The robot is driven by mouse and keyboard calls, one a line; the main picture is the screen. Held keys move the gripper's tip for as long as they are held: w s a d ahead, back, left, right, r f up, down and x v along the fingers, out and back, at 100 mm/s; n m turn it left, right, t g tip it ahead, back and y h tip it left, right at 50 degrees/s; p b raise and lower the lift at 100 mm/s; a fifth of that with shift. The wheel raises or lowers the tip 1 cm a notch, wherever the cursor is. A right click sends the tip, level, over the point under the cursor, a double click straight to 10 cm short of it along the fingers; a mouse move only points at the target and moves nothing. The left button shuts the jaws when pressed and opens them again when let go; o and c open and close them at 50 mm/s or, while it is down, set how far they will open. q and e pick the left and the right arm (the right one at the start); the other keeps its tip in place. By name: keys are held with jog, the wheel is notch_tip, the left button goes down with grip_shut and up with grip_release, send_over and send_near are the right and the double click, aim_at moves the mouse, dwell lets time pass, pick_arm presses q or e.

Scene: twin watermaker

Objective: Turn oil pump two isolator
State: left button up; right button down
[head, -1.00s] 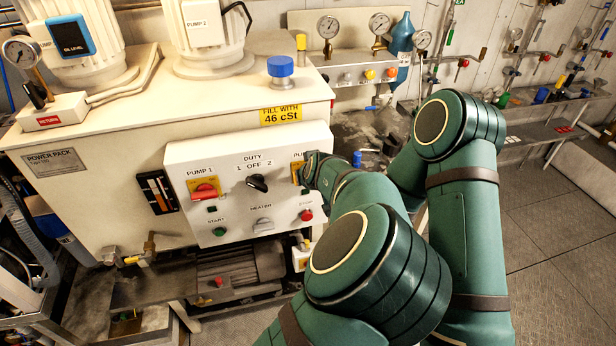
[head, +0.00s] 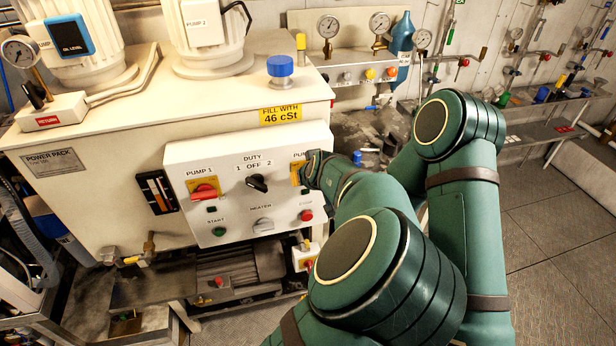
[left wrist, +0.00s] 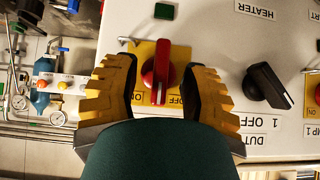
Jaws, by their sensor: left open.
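The pump two isolator (left wrist: 160,72) is a red handle on a yellow plate (left wrist: 181,52), seen from close up in the left wrist view. The handle runs up and down in that picture. My left gripper (left wrist: 160,80) is open, with one yellow ridged finger on each side of the handle. Gaps show between handle and fingers. In the head view my left gripper (head: 311,169) is at the right end of the white control panel (head: 231,215) and hides most of this isolator; only a strip of its yellow plate (head: 296,174) shows. My right gripper is not in view.
On the same panel are the black duty selector (head: 257,183), the red pump one isolator (head: 204,191), a red stop button (head: 306,215) and a green start button (head: 219,231). The power pack top with a blue cap (head: 280,66) is above. Open floor (head: 560,235) lies right.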

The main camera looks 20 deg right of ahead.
pick_arm(q)
jog(key=v, duration=0.5)
jog(key=shift+s+r, duration=0.3)
jog(key=shift+a, duration=0.1)
jog(key=s+a+f+n+g+b, duration=0.1)
jog(key=s+a+f+g+b, duration=0.1)
jog(key=a+f, duration=0.9)
jog(key=s+a+f+g+b, duration=0.1)
jog(key=a+f+g+b, duration=0.15)
jog(key=a+f, duration=0.75)
jog(key=s+a+f+g+h+b, duration=0.1)
jog(key=s+a+f+h+b, duration=0.1)
jog(key=s+f, duration=0.5)
jog(key=s+a+f+g+h+b, duration=0.1)
jog(key=s+a+f+h+b, duration=0.1)
jog(key=s+f, duration=0.6)
jog(key=s+a+b, duration=0.1)
jog(key=s+b, duration=0.1)
jog(key=s, duration=0.1)
jog(key=shift+a+n, duration=0.35)
jog(key=shift+n, duration=0.05)
jog(key=shift+g, duration=0.25)
